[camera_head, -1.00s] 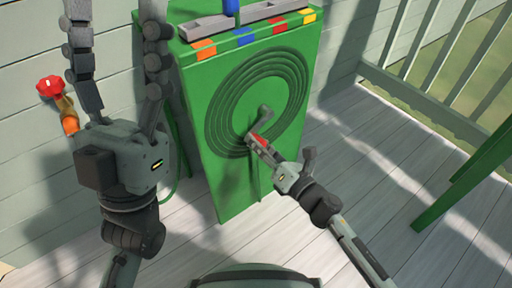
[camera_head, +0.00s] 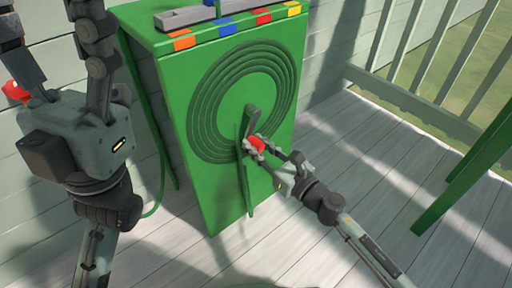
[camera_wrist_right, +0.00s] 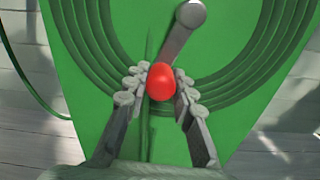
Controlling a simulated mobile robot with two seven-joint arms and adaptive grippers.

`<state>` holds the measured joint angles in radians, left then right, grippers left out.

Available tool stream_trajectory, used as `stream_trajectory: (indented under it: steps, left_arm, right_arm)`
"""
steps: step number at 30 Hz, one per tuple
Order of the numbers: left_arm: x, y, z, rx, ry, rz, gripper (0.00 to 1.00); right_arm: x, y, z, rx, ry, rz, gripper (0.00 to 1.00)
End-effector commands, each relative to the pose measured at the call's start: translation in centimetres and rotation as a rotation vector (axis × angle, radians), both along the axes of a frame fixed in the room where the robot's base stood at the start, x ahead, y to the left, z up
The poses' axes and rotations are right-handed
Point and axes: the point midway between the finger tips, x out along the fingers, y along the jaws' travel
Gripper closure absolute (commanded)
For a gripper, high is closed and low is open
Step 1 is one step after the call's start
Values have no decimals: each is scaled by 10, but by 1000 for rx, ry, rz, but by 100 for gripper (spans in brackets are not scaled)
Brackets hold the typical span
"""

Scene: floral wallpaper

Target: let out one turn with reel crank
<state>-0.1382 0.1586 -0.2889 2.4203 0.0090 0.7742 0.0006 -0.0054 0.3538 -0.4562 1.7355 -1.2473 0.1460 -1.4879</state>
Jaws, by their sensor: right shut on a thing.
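The green reel box (camera_head: 200,170) stands by the wall, with green hose coils (camera_head: 205,115) in rings on its front. The grey crank arm (camera_head: 250,118) slants down from near the middle of the rings; it also shows in the right wrist view (camera_wrist_right: 181,35). The red crank knob (camera_wrist_right: 161,82) sits at its lower end. My right gripper (camera_head: 257,146) is shut on the knob, with a finger on either side.
A grey tray (camera_head: 185,17) lies on top of the box above coloured blocks. A thin green hose (camera_head: 161,165) hangs along its left side. A red tap handle (camera_head: 15,92) is partly behind my left gripper. A railing (camera_head: 410,95) and green legs (camera_head: 460,180) stand right; floorboards are clear.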

Motion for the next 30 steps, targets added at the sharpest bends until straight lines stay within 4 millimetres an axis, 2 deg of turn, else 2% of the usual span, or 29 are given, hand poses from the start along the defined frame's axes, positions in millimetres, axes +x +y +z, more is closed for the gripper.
stream_trajectory:
  steps: [12,13,18,26,30]
  left_arm:
    - [0,0,0,2,-1,1,38]
    - [0,0,0,2,-1,1,38]
    - [0,0,0,2,-1,1,38]
    - [0,0,1,0,-4,-1,38]
    - [0,0,1,-1,-3,0,38]
  right_arm:
    - [1,-2,-1,-6,-3,-3,100]
    - [1,-2,-1,-6,-3,-3,73]
    - [1,-1,-1,-6,-3,-2,54]
    - [0,-1,0,-4,-3,-1,54]
    - [-8,-7,-1,-3,-1,-2,54]
